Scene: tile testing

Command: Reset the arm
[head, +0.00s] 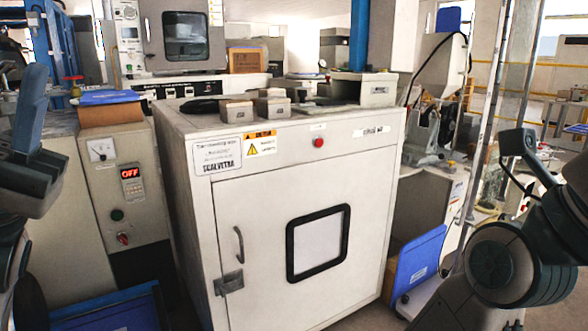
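My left arm shows at the left edge of the head view, raised. A blue-grey upright piece at its end, which looks like part of my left gripper (30,108), stands in front of the machines at the left. My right arm comes in from the right edge, bent. A small dark piece at its upper end, which looks like part of my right gripper (518,143), is right of the white cabinet. Neither pair of fingertips shows clearly, so I cannot tell whether they are open or shut. I see nothing held. Both arms appear clear of the cabinet.
A white test cabinet (255,215) with a shut, windowed door stands in front. Several small blocks (237,111) lie on its top. A control box (140,205) with a red OFF display is left of it.

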